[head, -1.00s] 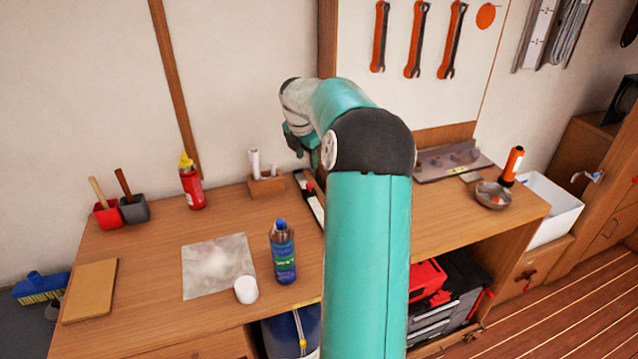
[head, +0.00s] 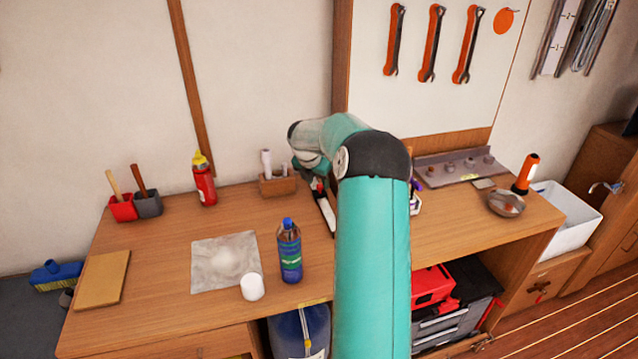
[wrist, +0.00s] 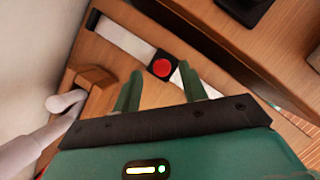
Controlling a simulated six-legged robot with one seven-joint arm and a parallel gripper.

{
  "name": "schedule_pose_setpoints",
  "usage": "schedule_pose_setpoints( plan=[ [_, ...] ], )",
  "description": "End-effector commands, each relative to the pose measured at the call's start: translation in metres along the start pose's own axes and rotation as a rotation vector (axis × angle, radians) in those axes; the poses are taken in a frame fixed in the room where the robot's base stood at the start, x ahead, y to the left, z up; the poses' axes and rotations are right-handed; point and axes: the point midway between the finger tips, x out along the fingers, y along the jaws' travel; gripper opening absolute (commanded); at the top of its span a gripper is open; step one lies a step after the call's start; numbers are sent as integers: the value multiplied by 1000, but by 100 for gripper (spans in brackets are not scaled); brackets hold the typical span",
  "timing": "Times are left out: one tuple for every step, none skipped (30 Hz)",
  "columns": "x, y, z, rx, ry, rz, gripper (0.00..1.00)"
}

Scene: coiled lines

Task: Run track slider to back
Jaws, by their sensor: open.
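The slider track is a dark strip with a white face (wrist: 125,38), fixed on the bench. It also shows in the head view (head: 327,212), just left of my arm. Its slider is a black block with a round red knob (wrist: 162,67); white strip shows on both sides of it. The red knob is small in the head view, near the track's far end. My gripper (wrist: 160,88) is open and empty, with its two green fingers pointing toward the slider and the knob between their lines, apart from it. In the head view my wrist hides most of the gripper.
A wooden block (head: 277,184) holding white rolls stands close left of the track; it shows beside my fingers in the wrist view (wrist: 93,80). The wall is close behind.

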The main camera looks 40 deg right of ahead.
Motion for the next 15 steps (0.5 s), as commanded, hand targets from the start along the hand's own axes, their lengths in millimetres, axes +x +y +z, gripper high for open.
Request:
schedule_pose_setpoints(
  plan=[
    [6, -1, 0, 1, 0, 0, 42],
    [8, -1, 0, 1, 0, 1, 42],
    [11, -1, 0, 1, 0, 1, 42],
    [13, -2, 0, 1, -1, 1, 42],
    [14, -2, 0, 1, -1, 1, 42],
    [15, -2, 1, 1, -1, 1, 42],
    [15, -3, 1, 1, -1, 1, 42],
    [15, -3, 1, 1, -2, 1, 42],
    [15, -3, 1, 1, -2, 1, 42],
    [15, -3, 1, 1, -2, 1, 42],
    [15, -3, 1, 1, -2, 1, 42],
    [15, -3, 0, 1, -1, 0, 42],
    [15, -3, 0, 1, -1, 0, 42],
    [15, -3, 0, 1, -1, 0, 37],
    [15, -3, 0, 1, -1, 0, 29]
  ],
)
